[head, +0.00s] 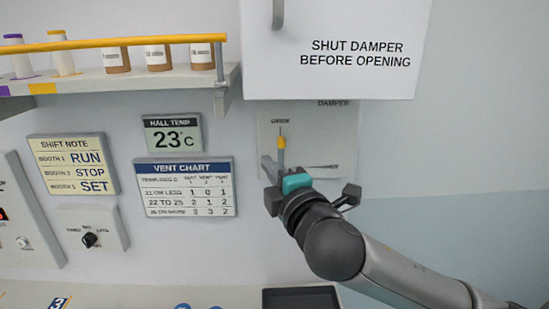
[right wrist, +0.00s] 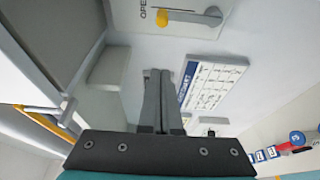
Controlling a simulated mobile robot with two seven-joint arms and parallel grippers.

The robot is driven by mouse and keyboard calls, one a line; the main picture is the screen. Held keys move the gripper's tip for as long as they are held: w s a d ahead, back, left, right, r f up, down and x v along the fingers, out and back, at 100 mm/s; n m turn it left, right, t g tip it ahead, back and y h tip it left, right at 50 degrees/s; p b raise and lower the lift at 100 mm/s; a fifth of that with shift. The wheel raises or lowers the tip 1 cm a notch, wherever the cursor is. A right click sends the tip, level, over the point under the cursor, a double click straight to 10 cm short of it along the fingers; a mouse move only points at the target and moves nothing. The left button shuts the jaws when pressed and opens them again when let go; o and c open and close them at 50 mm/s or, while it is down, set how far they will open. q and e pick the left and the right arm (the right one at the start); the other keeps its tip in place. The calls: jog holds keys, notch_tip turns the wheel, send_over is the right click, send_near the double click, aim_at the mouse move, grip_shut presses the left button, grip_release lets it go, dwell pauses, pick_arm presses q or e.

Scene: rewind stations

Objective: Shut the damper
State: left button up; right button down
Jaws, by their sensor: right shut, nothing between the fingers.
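The damper plate (head: 312,128) is on the wall under the white cabinet. Its lever, with a yellow tip (head: 281,142), points up at the upper label, which reads OPEN in the right wrist view. The lever's yellow tip (right wrist: 162,17) also shows there, at the top. My right gripper (head: 267,168) is in front of the lower left of the plate and covers the lever's lower part in the head view. Its fingers (right wrist: 157,76) are shut and empty, and appear apart from the lever. My left gripper is not in view.
The white cabinet (head: 335,45), marked "SHUT DAMPER BEFORE OPENING", hangs above the plate. A shelf (head: 110,87) with bottles and a yellow rail is at upper left. The vent chart (head: 185,187) is left of my gripper. A dark tray (head: 300,298) lies below.

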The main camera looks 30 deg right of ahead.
aim_at(281, 160)
jog(key=w+d+b, duration=0.4)
jog(key=w+d, duration=0.1)
jog(key=w, duration=0.1)
jog(key=shift+w, duration=0.3)
dwell(0.8)
jog(key=shift+d, duration=0.15)
dwell(0.3)
